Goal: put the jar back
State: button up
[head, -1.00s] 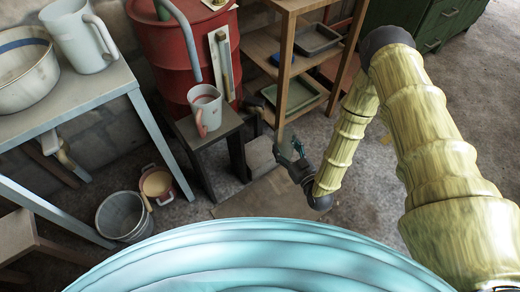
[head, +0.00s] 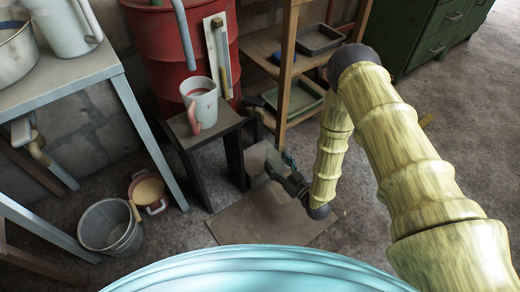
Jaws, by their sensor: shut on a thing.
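My gripper (head: 285,172) is low at the middle of the head view, in front of the wooden shelf and over or near a flat brown board on the floor. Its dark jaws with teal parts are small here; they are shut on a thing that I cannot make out. No jar can be told for sure. A white jug with a reddish inside and pink handle (head: 200,101) stands upright on a small dark stool (head: 215,134), up and left of my gripper and apart from it.
A grey block (head: 256,158) is just left of my gripper. A red drum (head: 165,50) stands behind the stool. A metal table (head: 75,82) with a white jug and a bowl is at left. A bucket (head: 110,228) and a pot (head: 149,191) stand on the floor. Floor is free at right.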

jog(key=shift+w, duration=0.1)
jog(key=w+a+b, duration=0.1)
jog(key=w+b, duration=0.1)
jog(key=w, duration=0.2)
jog(key=w+a+f+b, duration=0.1)
jog(key=w+a+b, duration=0.1)
jog(key=w, duration=0.2)
jog(key=w+a+b, duration=0.2)
jog(key=w, duration=0.2)
jog(key=shift+w+f, duration=0.2)
jog(key=shift+w, duration=0.2)
jog(key=shift+w+a+f+b, duration=0.1)
jog(key=shift+w+a+b, duration=0.1)
jog(key=shift+w+b, duration=0.3)
jog(key=shift+w+a+f+b, duration=0.1)
jog(key=shift+w+a+b, duration=0.05)
jog(key=shift+w+b, duration=0.3)
notch_tip(320, 180, down, 2)
jog(key=shift+f+b, duration=0.2)
jog(key=shift+b, duration=0.45)
jog(key=shift+c, duration=0.8)
jog(key=shift+f, duration=0.2)
jog(key=shift+f, duration=0.15)
jog(key=o, duration=1.8)
jog(key=shift+f+b, duration=0.15)
jog(key=shift+b, duration=0.45)
